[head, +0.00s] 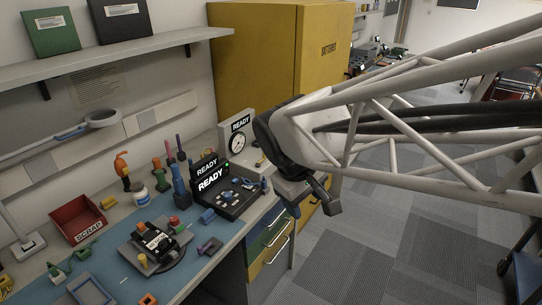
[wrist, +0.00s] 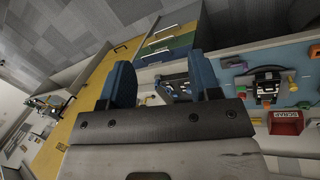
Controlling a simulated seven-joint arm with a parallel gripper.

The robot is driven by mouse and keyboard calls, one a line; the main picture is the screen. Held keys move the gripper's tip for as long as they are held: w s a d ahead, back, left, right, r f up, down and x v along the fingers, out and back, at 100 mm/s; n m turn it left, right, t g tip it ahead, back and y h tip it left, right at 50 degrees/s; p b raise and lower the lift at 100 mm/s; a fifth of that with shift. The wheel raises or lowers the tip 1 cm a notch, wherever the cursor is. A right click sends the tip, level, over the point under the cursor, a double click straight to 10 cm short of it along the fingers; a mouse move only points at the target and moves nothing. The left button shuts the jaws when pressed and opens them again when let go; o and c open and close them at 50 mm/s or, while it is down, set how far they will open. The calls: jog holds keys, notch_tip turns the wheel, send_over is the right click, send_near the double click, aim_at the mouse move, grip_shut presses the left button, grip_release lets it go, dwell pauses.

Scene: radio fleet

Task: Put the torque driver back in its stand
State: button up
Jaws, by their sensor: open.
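I cannot tell for sure which tool is the torque driver. An orange-handled tool (head: 122,166) stands upright at the back of the bench. Several slim upright tools (head: 180,148) stand beside it toward the right, perhaps in a stand, too small to make out. A purple-grey piece (head: 210,246) lies on the blue mat. My gripper (head: 318,196) is in the air right of the bench, beyond its front edge, clear of all these. In the wrist view my gripper (wrist: 163,82) has its two blue fingers wide apart with nothing between them.
A black tray with READY signs (head: 238,202) sits at the bench's right end, near a dial gauge (head: 238,135). A radio-like device (head: 157,240) sits on a round turntable. A red scrap bin (head: 78,219) is left. A yellow cabinet (head: 270,60) stands behind; the carpet (head: 385,245) is open.

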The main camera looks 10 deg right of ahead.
jog(key=s+d+m+y, duration=0.1)
jog(key=s+m, duration=0.1)
jog(key=s, duration=0.2)
jog(key=s+m+t+y, duration=0.1)
jog(key=s+m, duration=0.2)
jog(key=s, duration=0.2)
jog(key=shift+s+d+y, duration=0.25)
jog(key=shift+d+y, duration=0.15)
